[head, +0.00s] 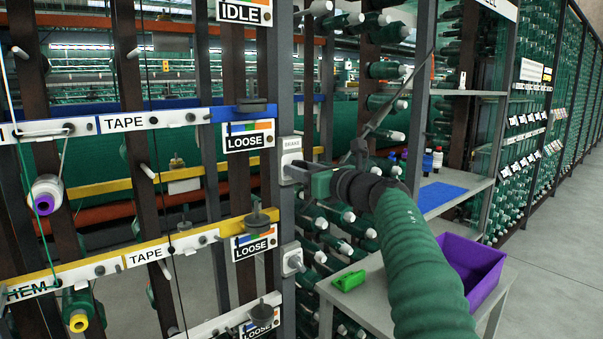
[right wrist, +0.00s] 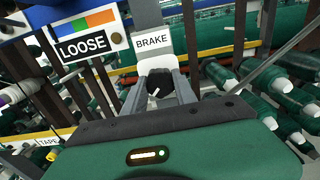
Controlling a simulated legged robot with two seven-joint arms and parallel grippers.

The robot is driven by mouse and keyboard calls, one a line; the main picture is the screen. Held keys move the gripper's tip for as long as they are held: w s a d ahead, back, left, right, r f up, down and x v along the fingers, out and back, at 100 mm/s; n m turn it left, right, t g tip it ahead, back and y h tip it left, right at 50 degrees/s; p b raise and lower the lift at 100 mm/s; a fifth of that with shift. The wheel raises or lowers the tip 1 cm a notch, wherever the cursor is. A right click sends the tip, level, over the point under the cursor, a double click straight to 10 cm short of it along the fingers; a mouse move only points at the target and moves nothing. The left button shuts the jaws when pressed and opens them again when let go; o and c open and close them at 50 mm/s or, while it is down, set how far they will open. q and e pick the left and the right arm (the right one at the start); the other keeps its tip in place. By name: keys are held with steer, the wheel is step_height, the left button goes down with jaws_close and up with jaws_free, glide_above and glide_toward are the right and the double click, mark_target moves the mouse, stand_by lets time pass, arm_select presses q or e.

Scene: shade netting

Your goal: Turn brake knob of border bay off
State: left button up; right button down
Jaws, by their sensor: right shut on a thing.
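A plate marked BRAKE (head: 292,143) is on the grey post beside the blue-striped TAPE row, next to a LOOSE sign (head: 248,136). In the right wrist view the knob (right wrist: 160,84) shows between the two fingers (right wrist: 163,88), under the BRAKE label (right wrist: 152,43). The fingers hide much of the knob in the head view. Which bay it belongs to is not readable. My left gripper is not in view.
A second knob (head: 292,259) is lower on the same post, by another LOOSE sign (head: 255,243). A grey table (head: 350,308) holds a purple bin (head: 470,262) and a green object (head: 348,281). Spools fill the rack behind. Floor at right is clear.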

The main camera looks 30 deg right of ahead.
steer(key=shift+f, duration=0.3)
steer(key=c, duration=1.4)
jaws_free()
steer(key=o, duration=0.4)
steer(key=shift+w, duration=0.15)
steer(key=shift+r, duration=0.15)
steer(key=s+d, duration=0.1)
steer(key=s, duration=1.6)
steer(key=shift+d, duration=0.25)
